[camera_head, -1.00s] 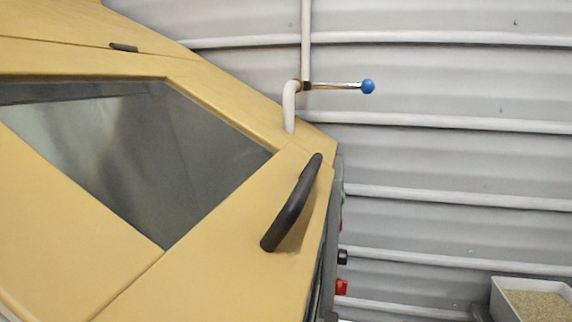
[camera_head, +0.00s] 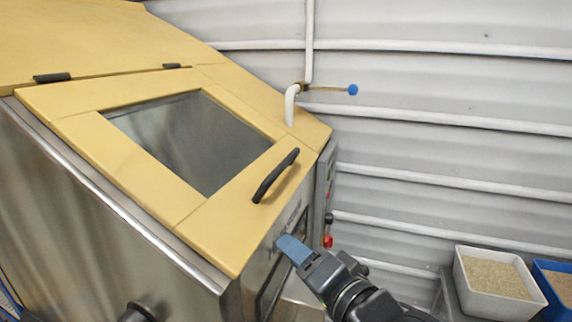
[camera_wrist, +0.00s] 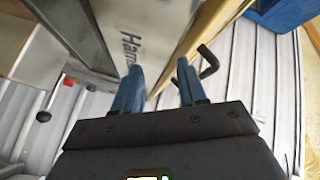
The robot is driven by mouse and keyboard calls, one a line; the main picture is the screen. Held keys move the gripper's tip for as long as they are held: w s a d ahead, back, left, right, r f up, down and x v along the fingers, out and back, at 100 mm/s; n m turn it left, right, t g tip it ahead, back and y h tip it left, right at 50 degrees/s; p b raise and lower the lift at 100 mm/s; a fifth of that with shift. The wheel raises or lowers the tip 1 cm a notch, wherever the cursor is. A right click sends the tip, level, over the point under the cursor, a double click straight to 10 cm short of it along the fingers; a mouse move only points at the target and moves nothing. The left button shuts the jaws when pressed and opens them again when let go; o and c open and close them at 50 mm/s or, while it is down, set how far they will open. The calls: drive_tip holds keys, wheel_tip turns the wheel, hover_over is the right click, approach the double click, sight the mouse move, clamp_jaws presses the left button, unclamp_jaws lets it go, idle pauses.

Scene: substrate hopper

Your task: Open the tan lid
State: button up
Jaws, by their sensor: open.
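The tan lid (camera_head: 145,150) lies closed on the steel hopper, sloping down to the front, with a dark window in its middle. Its black bar handle (camera_head: 275,176) stands near the front right edge. My gripper (camera_head: 293,248) is open and empty, low in front of the hopper's front face, below and apart from the handle. In the wrist view my two blue fingers (camera_wrist: 160,90) are spread. A black bent bar, which looks like the handle (camera_wrist: 208,62), shows beyond the right finger beside a tan edge.
The steel hopper body (camera_head: 90,220) carries a round black knob (camera_head: 138,312) low on its side. A grey control panel with a red button (camera_head: 327,241) is at the right. A white pipe with a blue-knobbed lever (camera_head: 352,90) stands behind. White (camera_head: 480,300) and blue (camera_head: 555,300) bins are at lower right.

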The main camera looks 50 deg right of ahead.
sight(284, 160)
drive_tip(key=w+d+r+m+h, duration=0.2)
drive_tip(key=w+d+r+m, duration=0.3)
drive_tip(key=d+r+m, duration=0.3)
drive_tip(key=shift+n, duration=0.7)
drive_tip(key=shift+r+p+x, duration=0.15)
drive_tip(key=shift+r+x, duration=0.05)
drive_tip(key=shift+x, duration=1.1)
drive_tip(key=shift+r+p+x, duration=0.1)
drive_tip(key=shift+r+x, duration=0.15)
drive_tip(key=shift+x, duration=1)
drive_tip(key=shift+r+p+x, duration=0.15)
drive_tip(key=shift+r+x, duration=0.05)
drive_tip(key=shift+x, duration=1.1)
drive_tip(key=shift+w+a, duration=0.1)
drive_tip(key=shift+a, duration=0.05)
clamp_jaws()
